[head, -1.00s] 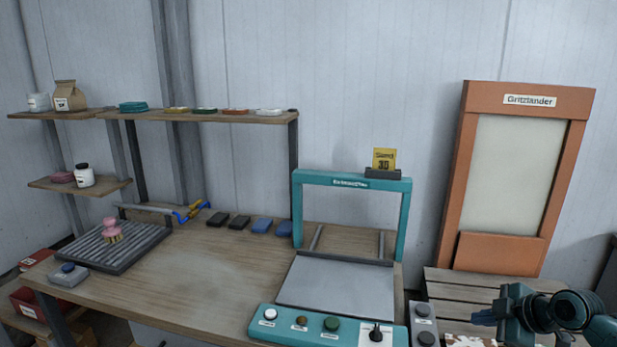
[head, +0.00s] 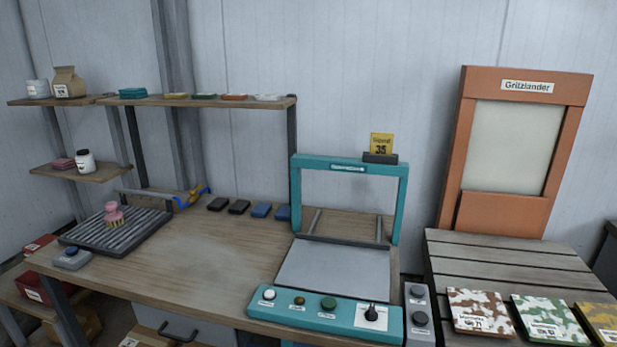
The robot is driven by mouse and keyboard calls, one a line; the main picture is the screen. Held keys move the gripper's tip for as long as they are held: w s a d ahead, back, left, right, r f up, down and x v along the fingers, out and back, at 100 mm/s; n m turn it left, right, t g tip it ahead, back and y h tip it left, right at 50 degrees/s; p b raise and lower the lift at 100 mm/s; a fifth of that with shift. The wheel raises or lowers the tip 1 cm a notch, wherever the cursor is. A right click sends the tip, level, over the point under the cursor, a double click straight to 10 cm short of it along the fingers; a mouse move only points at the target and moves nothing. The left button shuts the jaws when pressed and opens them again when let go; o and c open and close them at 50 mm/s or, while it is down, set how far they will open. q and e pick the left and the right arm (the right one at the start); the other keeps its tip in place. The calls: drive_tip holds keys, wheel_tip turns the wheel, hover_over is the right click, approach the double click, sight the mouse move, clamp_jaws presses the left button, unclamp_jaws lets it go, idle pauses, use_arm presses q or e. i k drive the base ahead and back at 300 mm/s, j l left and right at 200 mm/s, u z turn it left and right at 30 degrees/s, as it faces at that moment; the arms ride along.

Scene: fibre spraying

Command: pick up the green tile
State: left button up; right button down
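A green and white mottled tile (head: 549,318) with a white label lies on the grey slatted table (head: 500,257) at the lower right of the head view. A brown and white tile (head: 480,310) lies to its left, and a yellow tile (head: 601,318) to its right, cut off by the picture edge. The green tile's near edge is close to the bottom of the picture. Neither of my grippers is in view.
A teal frame machine (head: 350,165) with a button panel stands left of the slatted table. The wooden bench (head: 200,260) has a clear middle. An orange Gritzlander cabinet (head: 516,150) stands behind the slatted table.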

sight(545, 320)
drive_tip(key=z, duration=1.45)
